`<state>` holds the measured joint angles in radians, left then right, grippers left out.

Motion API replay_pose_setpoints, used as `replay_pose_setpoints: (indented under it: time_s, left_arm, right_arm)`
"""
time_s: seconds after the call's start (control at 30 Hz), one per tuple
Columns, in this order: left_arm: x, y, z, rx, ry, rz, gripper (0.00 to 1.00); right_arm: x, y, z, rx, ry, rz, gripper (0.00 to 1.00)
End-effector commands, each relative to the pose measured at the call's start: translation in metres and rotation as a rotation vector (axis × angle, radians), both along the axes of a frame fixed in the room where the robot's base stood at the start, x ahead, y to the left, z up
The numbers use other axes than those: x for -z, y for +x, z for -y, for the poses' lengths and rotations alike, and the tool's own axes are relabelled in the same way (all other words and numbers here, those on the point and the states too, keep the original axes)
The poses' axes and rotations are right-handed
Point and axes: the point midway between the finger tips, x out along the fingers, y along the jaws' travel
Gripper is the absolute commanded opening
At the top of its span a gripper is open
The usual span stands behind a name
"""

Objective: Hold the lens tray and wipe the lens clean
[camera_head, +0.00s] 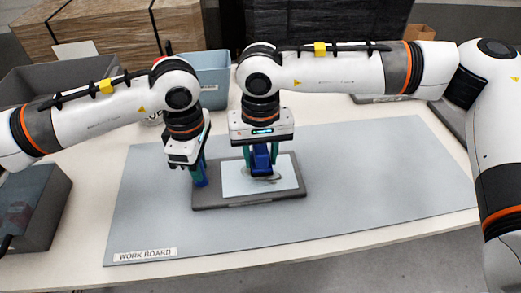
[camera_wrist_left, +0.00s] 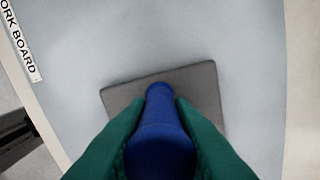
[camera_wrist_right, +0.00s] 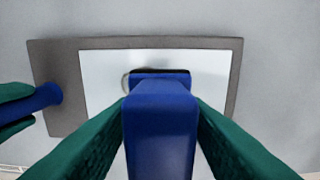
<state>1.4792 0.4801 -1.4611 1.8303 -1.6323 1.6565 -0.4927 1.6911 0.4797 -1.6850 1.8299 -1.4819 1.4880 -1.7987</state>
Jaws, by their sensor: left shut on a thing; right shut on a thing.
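The dark grey lens tray (camera_head: 215,198) lies flat on the work board, with the pale lens (camera_head: 288,176) on it. My left gripper (camera_head: 199,172) is shut on the tray's upright blue handle (camera_wrist_left: 160,135) at its left end. My right gripper (camera_head: 262,160) is shut on a blue wiper (camera_wrist_right: 160,125), held upright over the lens. The wiper's dark lower edge appears at the lens surface; whether it touches cannot be told. A grey curved smudge (camera_wrist_right: 129,80) shows on the lens beside the wiper, partly hidden by it.
The blue-grey work board (camera_head: 390,165) is clear to the right of the tray. A blue bin (camera_head: 213,78) stands behind my arms. A dark grey box (camera_head: 35,205) is at the left edge, and a grey crate (camera_head: 45,85) is behind it.

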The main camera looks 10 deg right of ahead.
Motion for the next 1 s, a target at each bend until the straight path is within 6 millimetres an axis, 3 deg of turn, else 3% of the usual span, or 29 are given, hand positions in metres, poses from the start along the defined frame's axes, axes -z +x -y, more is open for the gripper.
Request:
replay_pose_setpoints:
  time_s: [0.37, 0.8, 1.0]
  left_arm:
    - [0.000, 0.000, 0.000, 0.000, -0.001, 0.001, 0.00]
    - [0.000, 0.000, 0.000, 0.000, 0.000, 0.001, 0.00]
    - [0.000, 0.000, 0.000, 0.000, 0.000, 0.001, 0.00]
  right_arm:
    - [0.000, 0.000, -0.003, 0.000, 0.001, 0.000, 0.22]
    - [0.000, 0.000, -0.032, -0.001, 0.001, 0.000, 0.22]
    - [0.000, 0.000, -0.033, 0.001, 0.000, 0.000, 0.22]
